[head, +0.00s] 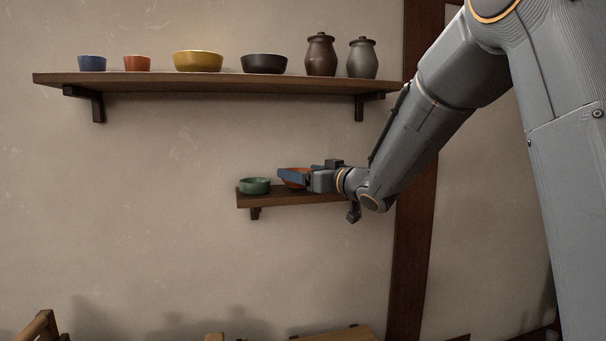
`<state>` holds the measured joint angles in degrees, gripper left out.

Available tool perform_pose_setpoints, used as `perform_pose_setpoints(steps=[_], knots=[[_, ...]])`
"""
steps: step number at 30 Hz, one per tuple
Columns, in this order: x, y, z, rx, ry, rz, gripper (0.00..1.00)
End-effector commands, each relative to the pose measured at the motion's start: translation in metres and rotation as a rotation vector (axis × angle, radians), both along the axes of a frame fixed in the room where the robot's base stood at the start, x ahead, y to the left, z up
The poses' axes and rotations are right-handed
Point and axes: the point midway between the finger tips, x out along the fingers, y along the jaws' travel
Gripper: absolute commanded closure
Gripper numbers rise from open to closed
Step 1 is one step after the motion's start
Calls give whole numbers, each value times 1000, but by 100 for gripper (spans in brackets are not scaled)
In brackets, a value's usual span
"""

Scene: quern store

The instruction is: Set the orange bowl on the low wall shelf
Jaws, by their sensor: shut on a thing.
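The low wall shelf (285,199) is a short brown board on a bracket, fixed to the plaster wall below a longer shelf. My gripper (293,177) is at this low shelf, reaching in from the right, and is shut on the orange bowl (297,184). The bowl is upright just above or on the board; I cannot tell whether it touches. The gripper's fingers hide part of the bowl, and my wrist hides the right end of the shelf.
A green bowl (255,186) stands on the low shelf, left of the orange bowl. The long upper shelf (225,84) holds a blue bowl (92,63), a small orange bowl (137,63), a yellow bowl (198,61), a black bowl (264,63) and two lidded jars (321,55).

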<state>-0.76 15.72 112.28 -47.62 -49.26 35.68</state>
Motion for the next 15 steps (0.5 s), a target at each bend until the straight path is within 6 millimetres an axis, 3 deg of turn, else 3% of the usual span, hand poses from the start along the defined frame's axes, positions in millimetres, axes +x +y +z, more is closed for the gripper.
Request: perform_pose_setpoints(steps=[14,15], knots=[[0,0,-10,-1,-1,1,49],[0,0,-10,-1,-1,1,14]])
